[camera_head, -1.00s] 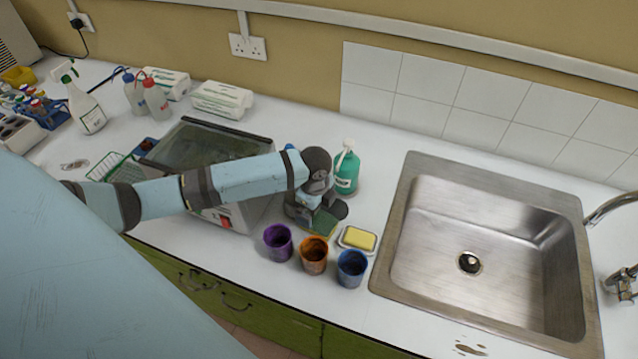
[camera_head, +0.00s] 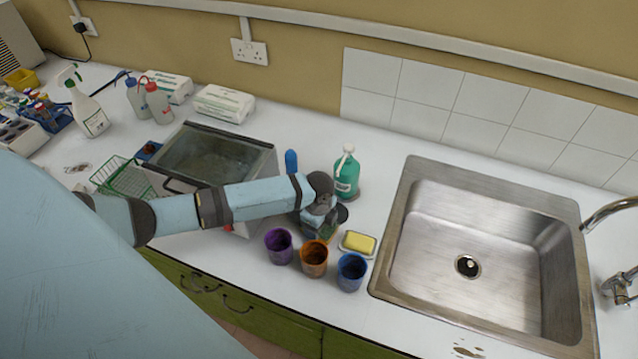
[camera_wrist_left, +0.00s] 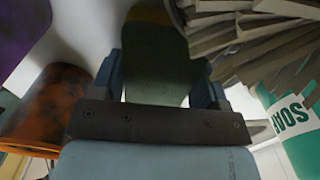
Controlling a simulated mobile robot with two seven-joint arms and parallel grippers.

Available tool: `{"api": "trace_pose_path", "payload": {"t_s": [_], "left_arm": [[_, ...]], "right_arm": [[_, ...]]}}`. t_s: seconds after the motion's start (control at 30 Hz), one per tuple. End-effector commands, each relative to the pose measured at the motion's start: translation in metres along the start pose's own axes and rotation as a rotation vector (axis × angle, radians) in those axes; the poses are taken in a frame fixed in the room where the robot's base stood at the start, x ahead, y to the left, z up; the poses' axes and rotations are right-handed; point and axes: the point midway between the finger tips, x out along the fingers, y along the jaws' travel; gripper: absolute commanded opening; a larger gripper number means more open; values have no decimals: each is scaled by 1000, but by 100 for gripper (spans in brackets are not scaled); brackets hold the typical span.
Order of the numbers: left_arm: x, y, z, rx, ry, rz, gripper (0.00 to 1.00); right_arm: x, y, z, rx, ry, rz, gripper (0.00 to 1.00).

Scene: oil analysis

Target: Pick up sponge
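A sponge (camera_wrist_left: 165,65) shows in the left wrist view as a dull green slab with a rounded near end and a yellowish far end. My left gripper (camera_wrist_left: 158,75) has one blue finger along each side of it, with no clear gap at the tips, and appears shut on it. In the head view the left gripper (camera_head: 325,226) is low over the counter behind the orange cup; only a small green-brown bit of the sponge (camera_head: 328,232) shows beneath it. My right gripper is in neither view.
Purple (camera_head: 279,246), orange (camera_head: 314,259) and blue (camera_head: 352,272) cups stand in front. A yellow block (camera_head: 359,243) lies on a white dish. A green soap bottle (camera_head: 346,177) and a blue-handled brush (camera_head: 291,161) are close behind. The sink (camera_head: 400,245) is to the right.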

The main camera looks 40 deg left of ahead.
Motion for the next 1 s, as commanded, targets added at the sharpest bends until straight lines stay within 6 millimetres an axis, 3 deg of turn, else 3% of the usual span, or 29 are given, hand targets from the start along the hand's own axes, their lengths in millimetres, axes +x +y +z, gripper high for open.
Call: {"api": "trace_pose_path", "payload": {"t_s": [0.33, 0.53, 1.0], "left_arm": [[-1, 0, 0, 0, 0, 0, 46], [-14, -1, 0, 0, 1, -3, 46], [-99, -3, 0, 1, 0, -4, 46]], "right_arm": [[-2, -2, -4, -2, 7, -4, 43], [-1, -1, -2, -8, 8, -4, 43], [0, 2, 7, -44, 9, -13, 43]]}}
